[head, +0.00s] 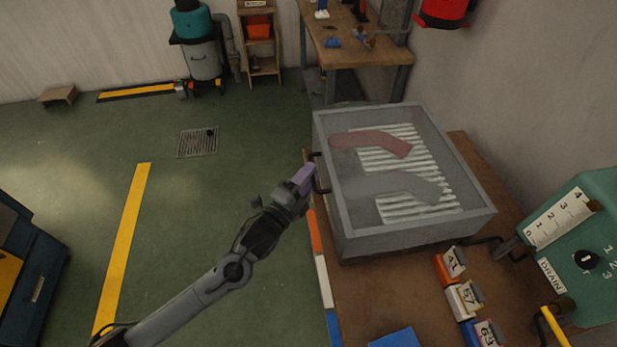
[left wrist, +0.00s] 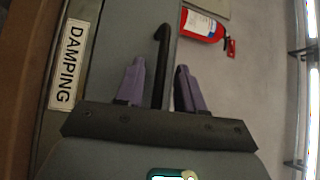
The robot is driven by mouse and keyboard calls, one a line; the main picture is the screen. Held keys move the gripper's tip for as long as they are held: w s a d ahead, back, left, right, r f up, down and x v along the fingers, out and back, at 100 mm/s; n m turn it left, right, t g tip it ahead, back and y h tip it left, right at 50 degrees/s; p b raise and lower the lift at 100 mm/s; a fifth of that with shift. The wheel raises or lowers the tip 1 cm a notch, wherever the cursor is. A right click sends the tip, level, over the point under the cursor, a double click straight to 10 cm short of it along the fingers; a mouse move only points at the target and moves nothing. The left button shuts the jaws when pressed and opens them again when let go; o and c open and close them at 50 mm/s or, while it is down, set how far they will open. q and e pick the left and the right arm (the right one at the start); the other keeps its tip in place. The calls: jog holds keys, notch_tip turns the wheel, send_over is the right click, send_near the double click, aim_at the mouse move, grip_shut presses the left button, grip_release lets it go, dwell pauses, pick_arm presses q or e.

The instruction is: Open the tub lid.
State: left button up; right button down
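The tub (head: 420,238) is a grey box on the brown bench, with a grey-framed, see-through lid (head: 325,160) lying shut on top. Through it I see a dark red sock shape (head: 372,142) and a grey one (head: 385,186) over white ribs. A black bar handle (head: 320,181) sticks out on the tub's left side. My left gripper (head: 304,176) is at this handle. In the left wrist view, its purple fingers (left wrist: 159,85) stand open on either side of the black handle (left wrist: 162,50), with small gaps showing. My right gripper is out of view.
A DAMPING label (left wrist: 68,65) is beside the handle. Numbered blocks (head: 459,299) stand in front of the tub. A green DRAIN unit (head: 590,240) is at the right. The wall is close behind the bench. The floor (head: 190,200) on the left is open.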

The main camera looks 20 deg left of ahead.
pick_arm(q)
grip_shut()
dwell(0.3)
